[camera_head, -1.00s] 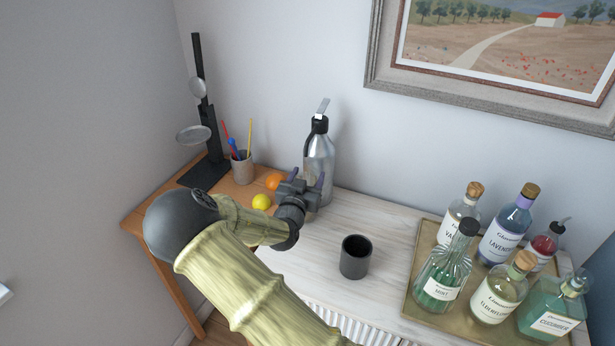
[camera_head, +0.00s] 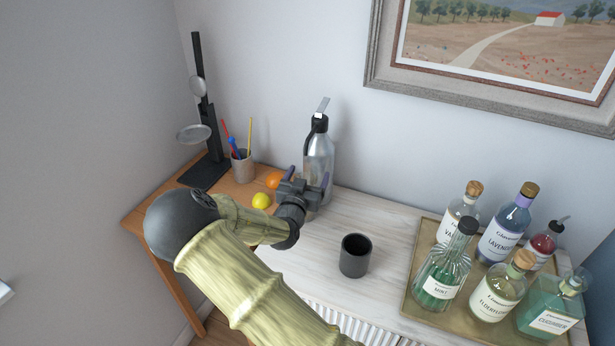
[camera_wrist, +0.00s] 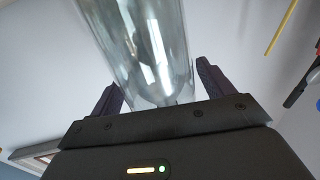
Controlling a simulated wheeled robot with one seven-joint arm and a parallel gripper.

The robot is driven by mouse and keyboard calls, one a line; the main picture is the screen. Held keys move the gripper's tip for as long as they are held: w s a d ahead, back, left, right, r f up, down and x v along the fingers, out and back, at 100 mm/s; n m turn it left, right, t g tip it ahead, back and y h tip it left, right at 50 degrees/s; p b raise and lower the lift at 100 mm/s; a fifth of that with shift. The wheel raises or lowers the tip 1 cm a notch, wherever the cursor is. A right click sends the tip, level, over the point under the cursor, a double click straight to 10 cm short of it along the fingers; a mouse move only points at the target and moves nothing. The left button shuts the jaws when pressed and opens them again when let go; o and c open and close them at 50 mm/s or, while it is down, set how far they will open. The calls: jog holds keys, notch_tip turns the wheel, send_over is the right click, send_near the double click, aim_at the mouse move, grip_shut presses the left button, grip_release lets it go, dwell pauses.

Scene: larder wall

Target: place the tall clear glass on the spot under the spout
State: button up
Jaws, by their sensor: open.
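My gripper (camera_head: 308,178) is open in front of the steel siphon bottle (camera_head: 319,160), which has a black head and a pale lever. In the wrist view, the tall clear glass (camera_wrist: 150,45) stands between my two spread fingers (camera_wrist: 157,88), its end close to the gripper body. A small gap shows between the glass and the right finger; contact at the left finger cannot be told. I cannot make out the glass in the head view.
A dark cup (camera_head: 355,256) stands on the pale top. A tray (camera_head: 408,300) of several syrup bottles is at the right. At the left are a black stand (camera_head: 207,150), a pencil cup (camera_head: 243,167), a lemon (camera_head: 261,200) and an orange (camera_head: 274,181).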

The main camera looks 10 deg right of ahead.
jog(key=b+v, duration=0.1)
jog(key=v, duration=1.1)
jog(key=shift+b, duration=0.4)
